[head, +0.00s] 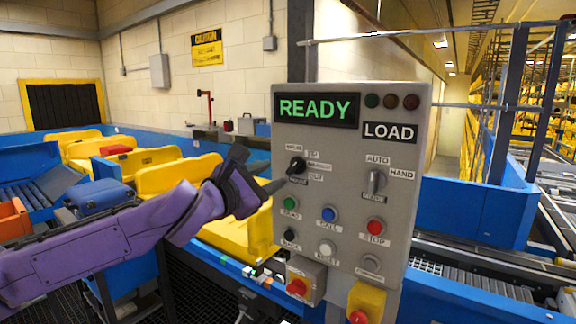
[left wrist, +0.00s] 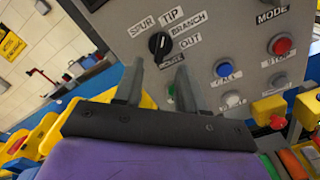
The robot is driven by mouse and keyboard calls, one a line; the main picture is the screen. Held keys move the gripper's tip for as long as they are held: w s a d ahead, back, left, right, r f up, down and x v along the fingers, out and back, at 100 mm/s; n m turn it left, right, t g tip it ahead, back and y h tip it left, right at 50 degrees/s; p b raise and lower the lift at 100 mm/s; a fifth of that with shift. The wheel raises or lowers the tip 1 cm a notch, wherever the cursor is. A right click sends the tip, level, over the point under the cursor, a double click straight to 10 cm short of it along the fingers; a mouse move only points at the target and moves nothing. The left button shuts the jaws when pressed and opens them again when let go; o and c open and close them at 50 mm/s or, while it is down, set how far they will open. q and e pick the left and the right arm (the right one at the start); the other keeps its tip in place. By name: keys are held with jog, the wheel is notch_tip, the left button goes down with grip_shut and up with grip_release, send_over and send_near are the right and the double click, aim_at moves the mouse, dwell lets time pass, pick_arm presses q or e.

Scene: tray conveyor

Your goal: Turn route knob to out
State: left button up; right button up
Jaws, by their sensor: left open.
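The route knob (head: 297,166) is a black rotary knob on the upper left of a grey control panel (head: 346,115). Labels for spur, tip, branch and out surround it, with "ROUTE" below. Out is at its lower right. It also shows in the left wrist view (left wrist: 159,44), but I cannot tell surely which label it points to. My left gripper (head: 264,172) is open and empty, just left of the knob. In the left wrist view its fingertips (left wrist: 160,74) sit below and either side of the knob, apparently not touching it. My right gripper is out of view.
A mode switch (head: 376,181) is right of the knob. Several push buttons, including a green one (head: 290,203) and a red stop button (head: 375,226), are below. A yellow tray (head: 241,228) on the conveyor stands behind my left arm. Blue conveyor walls (head: 470,211) flank the panel.

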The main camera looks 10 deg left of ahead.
aim_at(292, 167)
pick_arm(q)
jog(key=p+x, duration=0.2)
jog(key=x, duration=0.4)
jog(key=shift+w+d+r, duration=0.1)
jog(key=shift+w+d, duration=0.1)
jog(key=shift+w, duration=0.1)
jog(key=shift+w+d, duration=0.1)
jog(key=shift+w, duration=0.15)
grip_shut()
